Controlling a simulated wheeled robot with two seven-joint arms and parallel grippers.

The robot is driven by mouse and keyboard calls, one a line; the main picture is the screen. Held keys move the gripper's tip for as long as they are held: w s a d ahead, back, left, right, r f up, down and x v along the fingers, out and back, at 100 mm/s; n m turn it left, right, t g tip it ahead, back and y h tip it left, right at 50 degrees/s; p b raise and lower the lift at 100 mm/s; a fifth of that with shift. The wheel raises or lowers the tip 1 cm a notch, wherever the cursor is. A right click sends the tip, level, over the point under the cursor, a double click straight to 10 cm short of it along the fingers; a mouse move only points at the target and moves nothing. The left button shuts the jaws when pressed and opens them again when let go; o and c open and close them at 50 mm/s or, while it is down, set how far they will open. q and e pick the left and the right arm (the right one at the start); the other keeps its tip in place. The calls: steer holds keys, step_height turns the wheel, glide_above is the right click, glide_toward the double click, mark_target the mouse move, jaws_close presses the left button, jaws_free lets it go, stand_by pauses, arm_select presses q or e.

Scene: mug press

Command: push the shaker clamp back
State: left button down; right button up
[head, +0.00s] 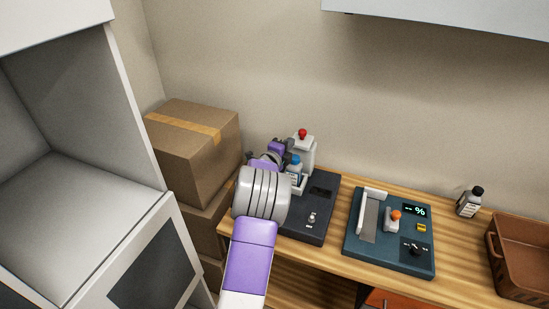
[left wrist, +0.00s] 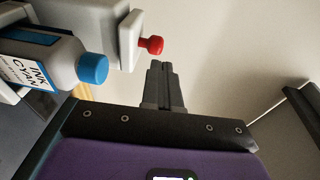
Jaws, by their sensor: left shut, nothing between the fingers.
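The shaker (head: 318,208) is a dark box on the wooden bench with a white upright clamp (head: 307,150) topped by a red knob (head: 302,133). An ink bottle with a blue cap (head: 295,160) stands in it; the left wrist view shows the bottle (left wrist: 40,62) labelled INK CYAN, close to the clamp's pale block (left wrist: 130,40) and the red knob (left wrist: 151,45). My left gripper (head: 283,145) is beside the clamp on its left, with its fingers (left wrist: 162,70) shut and empty. The fingertips look close to the red knob; contact cannot be told. My arm hides part of the shaker.
A teal device (head: 380,258) with an orange-knobbed lever and display stands to the right on the bench (head: 340,185). Further right are a small dark-capped bottle (head: 469,203) and a brown basket (head: 525,250). Cardboard boxes (head: 190,150) and a grey cabinet (head: 80,180) are at left.

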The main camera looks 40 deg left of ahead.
arm_select(q)
steer(key=v, duration=0.7)
steer(key=shift+s+d, duration=0.25)
steer(key=shift+f, duration=0.1)
